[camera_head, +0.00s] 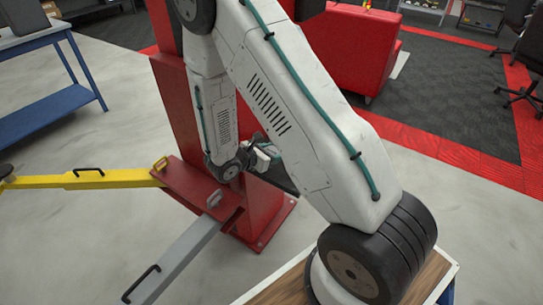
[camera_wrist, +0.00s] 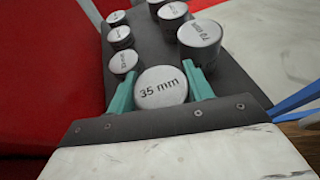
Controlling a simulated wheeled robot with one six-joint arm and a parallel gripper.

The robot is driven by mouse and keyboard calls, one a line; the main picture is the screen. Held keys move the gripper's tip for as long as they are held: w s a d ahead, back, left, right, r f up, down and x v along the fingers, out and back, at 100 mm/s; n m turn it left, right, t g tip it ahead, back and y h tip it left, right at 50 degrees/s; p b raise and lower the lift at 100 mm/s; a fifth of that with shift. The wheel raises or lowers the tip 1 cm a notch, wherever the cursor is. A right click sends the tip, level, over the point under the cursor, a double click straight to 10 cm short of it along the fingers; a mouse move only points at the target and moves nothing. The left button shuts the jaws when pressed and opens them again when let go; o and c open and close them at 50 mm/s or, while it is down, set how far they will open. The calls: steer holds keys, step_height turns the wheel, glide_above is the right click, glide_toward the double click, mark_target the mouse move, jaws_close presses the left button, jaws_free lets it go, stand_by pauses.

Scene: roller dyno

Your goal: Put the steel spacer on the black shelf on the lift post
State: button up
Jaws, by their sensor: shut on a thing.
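My gripper (camera_wrist: 163,76) is shut on a steel spacer (camera_wrist: 161,93), a short cylinder marked "35 mm" on its top, with one teal finger on each side. The black shelf (camera_wrist: 221,82) lies beneath and beyond it in the wrist view. I cannot tell whether the held spacer touches the shelf. Several other steel spacers of different sizes stand on the shelf in two rows, left and right, one large one marked "70 mm" (camera_wrist: 199,38). In the head view my gripper (camera_head: 268,151) is small and partly hidden by my arm; the spacer is not discernible there.
The red lift post (camera_head: 172,90) rises beside my arm, with a yellow lift arm (camera_head: 120,180) and a grey lift arm (camera_head: 178,262) near the floor. Grey floor at left is clear.

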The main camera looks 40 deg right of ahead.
steer(key=shift+w+d+f, duration=0.1)
steer(key=shift+w+d, duration=0.05)
steer(key=shift+w, duration=0.35)
steer(key=shift+w+d+f, duration=0.1)
steer(key=shift+w, duration=0.35)
step_height(320, 180, down, 3)
steer(key=shift+s+f, duration=0.1)
steer(key=shift+f, duration=0.05)
steer(key=o, duration=1.1)
steer(key=shift+f, duration=0.1)
steer(key=shift+o, duration=0.2)
